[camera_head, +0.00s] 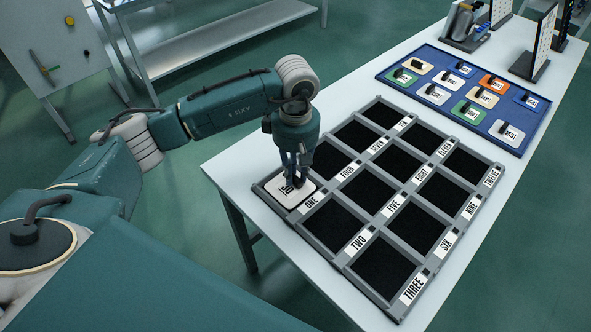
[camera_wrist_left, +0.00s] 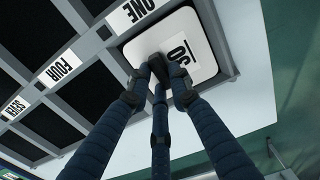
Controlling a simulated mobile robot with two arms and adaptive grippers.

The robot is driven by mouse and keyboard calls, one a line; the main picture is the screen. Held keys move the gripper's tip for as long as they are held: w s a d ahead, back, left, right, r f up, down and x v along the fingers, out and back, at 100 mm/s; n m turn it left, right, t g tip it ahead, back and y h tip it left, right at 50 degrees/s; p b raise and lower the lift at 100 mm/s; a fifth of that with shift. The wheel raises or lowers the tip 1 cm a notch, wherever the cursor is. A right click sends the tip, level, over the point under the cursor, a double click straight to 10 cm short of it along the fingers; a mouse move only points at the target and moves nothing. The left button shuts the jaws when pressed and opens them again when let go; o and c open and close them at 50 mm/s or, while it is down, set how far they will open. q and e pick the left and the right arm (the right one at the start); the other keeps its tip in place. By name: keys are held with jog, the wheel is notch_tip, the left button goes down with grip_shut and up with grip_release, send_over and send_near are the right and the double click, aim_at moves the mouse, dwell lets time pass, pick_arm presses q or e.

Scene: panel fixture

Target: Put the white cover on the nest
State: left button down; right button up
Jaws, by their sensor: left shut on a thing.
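The white cover (camera_head: 283,198) has black lettering and lies flat at the corner compartment beside the label ONE (camera_head: 311,202). It also shows in the left wrist view (camera_wrist_left: 205,62). The grey grid fixture (camera_head: 328,246) has black-floored compartments, each with a number label; the other compartments look empty. My left gripper (camera_head: 294,182) points down over the cover and is shut on its handle, which the fingers (camera_wrist_left: 160,72) mostly hide. I cannot tell whether the cover rests fully down in the compartment. My right gripper is not in view.
A blue tray (camera_head: 389,82) with several coloured, handled covers lies beyond the fixture on the white table (camera_head: 355,86). Upright panels (camera_head: 538,45) and a grey device (camera_head: 462,25) stand at the table's far end. The table's near edge is close to the fixture.

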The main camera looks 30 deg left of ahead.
aim_at(295, 175)
pick_arm(q)
jog(key=c, duration=2)
grip_release()
jog(key=shift+f, duration=0.1)
jog(key=o, duration=0.4)
notch_tip(295, 175, up, 12)
jog(key=shift+r+b, duration=0.15)
jog(key=shift+b, duration=0.95)
